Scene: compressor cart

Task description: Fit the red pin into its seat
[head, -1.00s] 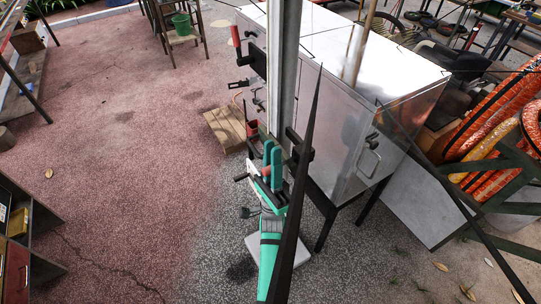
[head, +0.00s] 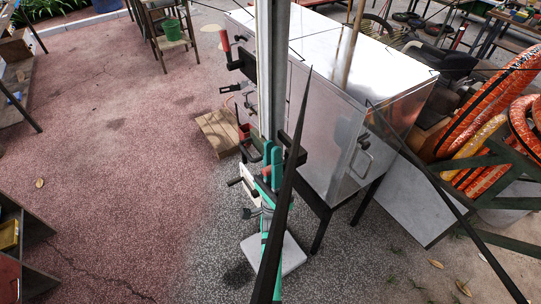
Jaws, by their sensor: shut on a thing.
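My gripper (head: 271,165) is in the head view, just left of the metal cabinet's near legs. Its two teal fingers are shut on a small red piece, which I take to be the red pin (head: 265,172); only a short part of it shows between them. A dark strut and a pale upright post hide part of the gripper and arm. The compressor cart (head: 330,130) is a shiny metal cabinet on dark legs. Fittings stand along its left side, including a red-handled lever (head: 225,42). I cannot make out the pin's seat.
A wooden crate (head: 217,134) and a small red object (head: 244,131) are left of the cart. Orange hoses (head: 500,130) are piled at the right. A shelf (head: 30,240) stands at lower left. The reddish floor between is mostly clear.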

